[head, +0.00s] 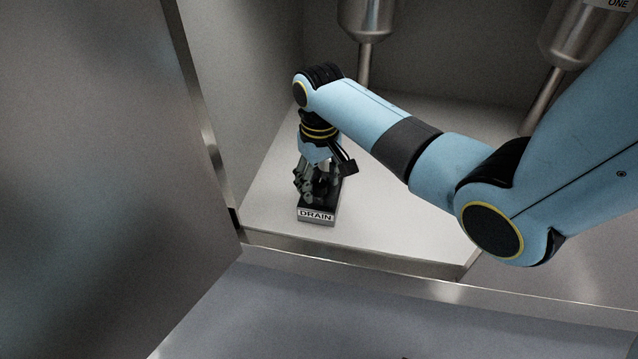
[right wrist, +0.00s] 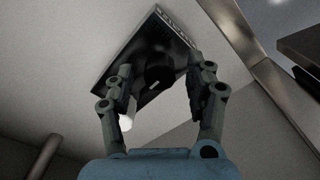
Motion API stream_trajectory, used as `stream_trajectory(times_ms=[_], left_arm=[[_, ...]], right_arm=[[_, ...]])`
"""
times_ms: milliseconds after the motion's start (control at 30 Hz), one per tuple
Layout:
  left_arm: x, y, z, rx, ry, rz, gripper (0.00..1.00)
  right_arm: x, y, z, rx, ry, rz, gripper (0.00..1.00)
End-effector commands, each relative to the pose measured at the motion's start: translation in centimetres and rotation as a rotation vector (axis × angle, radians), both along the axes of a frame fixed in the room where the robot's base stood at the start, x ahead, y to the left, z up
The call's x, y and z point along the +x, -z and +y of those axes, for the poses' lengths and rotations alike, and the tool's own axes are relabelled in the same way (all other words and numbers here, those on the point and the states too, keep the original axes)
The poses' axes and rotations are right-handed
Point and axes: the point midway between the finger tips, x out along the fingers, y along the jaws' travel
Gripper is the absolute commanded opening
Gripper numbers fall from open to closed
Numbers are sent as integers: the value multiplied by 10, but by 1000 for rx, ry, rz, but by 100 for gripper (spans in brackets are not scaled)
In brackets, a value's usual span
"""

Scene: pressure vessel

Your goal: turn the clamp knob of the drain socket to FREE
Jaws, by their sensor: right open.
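The drain socket (head: 317,217) is a dark block with a light front plate reading DRAIN, on the pale cabinet floor. In the right wrist view the dark socket (right wrist: 118,62) lies beyond the fingers. Its round black clamp knob (right wrist: 158,70) sits between the fingers and carries a small white mark. My right gripper (head: 318,190) points down over the socket and hides the knob in the head view. In the right wrist view my right gripper (right wrist: 160,82) is open, one finger on each side of the knob. Contact cannot be told. My left gripper is not in view.
A metal vessel (head: 367,16) on a stem stands behind, and another (head: 575,40) at the right. A large metal panel (head: 90,150) fills the left. The cabinet's front edge (head: 360,256) runs below the socket. The pale floor (head: 410,225) right of the socket is clear.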

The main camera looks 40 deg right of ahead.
Motion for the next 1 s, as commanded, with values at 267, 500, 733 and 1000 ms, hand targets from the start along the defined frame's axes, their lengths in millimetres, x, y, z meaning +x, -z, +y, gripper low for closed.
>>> stream_trajectory(times_ms=[267,500,733,1000], left_arm=[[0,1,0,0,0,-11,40],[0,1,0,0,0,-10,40],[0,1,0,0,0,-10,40],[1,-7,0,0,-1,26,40]], right_arm=[[0,1,0,0,0,-1,55],[0,1,0,0,0,0,30],[0,1,0,0,0,0,0],[0,0,0,1,24,-1,0]])
